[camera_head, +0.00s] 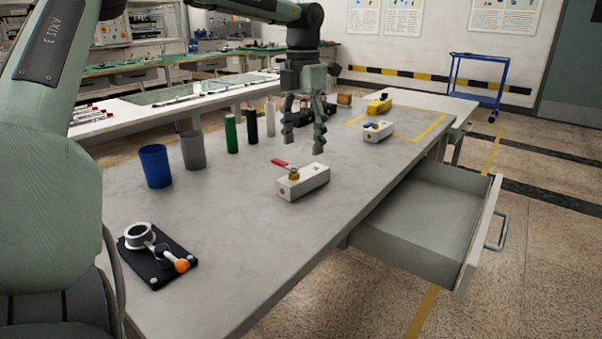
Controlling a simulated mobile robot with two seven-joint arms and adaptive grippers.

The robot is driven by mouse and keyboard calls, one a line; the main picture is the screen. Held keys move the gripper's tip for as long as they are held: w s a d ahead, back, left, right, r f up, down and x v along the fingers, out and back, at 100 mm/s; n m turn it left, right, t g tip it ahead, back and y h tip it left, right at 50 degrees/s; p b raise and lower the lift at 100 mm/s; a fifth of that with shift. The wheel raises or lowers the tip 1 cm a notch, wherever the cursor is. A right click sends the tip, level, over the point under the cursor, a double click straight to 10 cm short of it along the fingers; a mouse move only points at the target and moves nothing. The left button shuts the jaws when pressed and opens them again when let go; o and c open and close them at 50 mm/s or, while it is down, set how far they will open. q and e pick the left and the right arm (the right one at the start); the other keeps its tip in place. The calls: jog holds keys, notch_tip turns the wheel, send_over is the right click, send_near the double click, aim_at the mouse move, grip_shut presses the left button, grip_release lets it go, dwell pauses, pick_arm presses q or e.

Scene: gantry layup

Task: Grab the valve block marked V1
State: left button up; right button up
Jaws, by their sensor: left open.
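A white valve block (312,181) with a red lever and brass fitting lies on the grey table. A second white valve block (378,134) with a blue lever lies farther back on the right. The markings on both are too small to read, so I cannot tell which is V1. My left gripper (303,142) points down above the table, open and empty. In the picture it is just above the red-lever block and left of the blue-lever block; it appears apart from both. My right gripper is not in view.
A blue cup (155,166), a grey cup (193,150) and several bottles line the table's left side. A black clamp fixture (158,258) with an orange knob is at the front. A yellow object (379,106) lies at the back. An open drawer (425,225) juts out right.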

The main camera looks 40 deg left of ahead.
aim_at(304, 173)
pick_arm(q)
jog(key=f, duration=0.7)
jog(key=shift+s+d+f+p, duration=0.1)
jog(key=shift+d+f+p, duration=0.15)
jog(key=shift+f+p, duration=0.1)
jog(key=c, duration=1.4)
jog(key=shift+r, duration=0.1)
grip_shut()
